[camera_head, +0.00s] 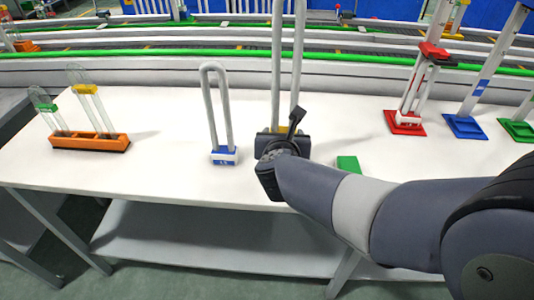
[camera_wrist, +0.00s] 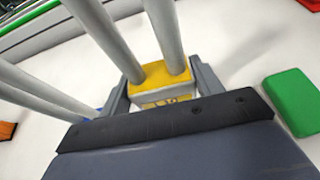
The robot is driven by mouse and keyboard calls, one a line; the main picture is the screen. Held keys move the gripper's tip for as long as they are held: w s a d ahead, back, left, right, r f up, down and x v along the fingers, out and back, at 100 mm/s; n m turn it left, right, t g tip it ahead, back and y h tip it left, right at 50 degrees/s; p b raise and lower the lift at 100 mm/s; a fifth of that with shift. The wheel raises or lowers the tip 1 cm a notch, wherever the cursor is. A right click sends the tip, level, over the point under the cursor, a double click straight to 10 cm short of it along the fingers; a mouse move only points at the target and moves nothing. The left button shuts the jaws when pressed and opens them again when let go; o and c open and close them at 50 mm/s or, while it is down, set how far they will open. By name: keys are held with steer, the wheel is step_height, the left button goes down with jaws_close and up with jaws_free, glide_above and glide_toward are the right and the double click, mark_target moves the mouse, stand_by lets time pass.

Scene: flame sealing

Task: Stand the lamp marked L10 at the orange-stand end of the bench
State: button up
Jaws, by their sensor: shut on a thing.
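My gripper (camera_head: 282,143) is shut on a white U-shaped lamp (camera_head: 278,70) with a yellow base (camera_wrist: 160,82), near the middle of the bench (camera_head: 165,178). The lamp is upright and its top is out of view. In the wrist view my gripper (camera_wrist: 163,88) has one finger on each side of the yellow base. The mark on that base is too blurred to read for sure. I cannot tell whether the base touches the bench. The orange stand (camera_head: 90,143) is at the bench's left end, holding two clear tubes with green and yellow bands.
Another white U-shaped lamp (camera_head: 208,110) with a blue base (camera_head: 224,156) stands between the orange stand and my gripper. A green block (camera_head: 348,163) lies right of my gripper. Red (camera_head: 405,123), blue (camera_head: 465,126) and green (camera_head: 519,130) stands are at the right. Bare bench lies between stand and blue-based lamp.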

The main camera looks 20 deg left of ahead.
step_height(320, 180, down, 7)
steer(key=shift+f+b, duration=0.2)
steer(key=shift+b, duration=1)
steer(key=shift+f, duration=0.15)
steer(key=o, duration=1.1)
steer(key=shift+r, duration=0.25)
steer(key=p+v, duration=0.2)
steer(key=v, duration=1)
steer(key=shift+f, duration=0.15)
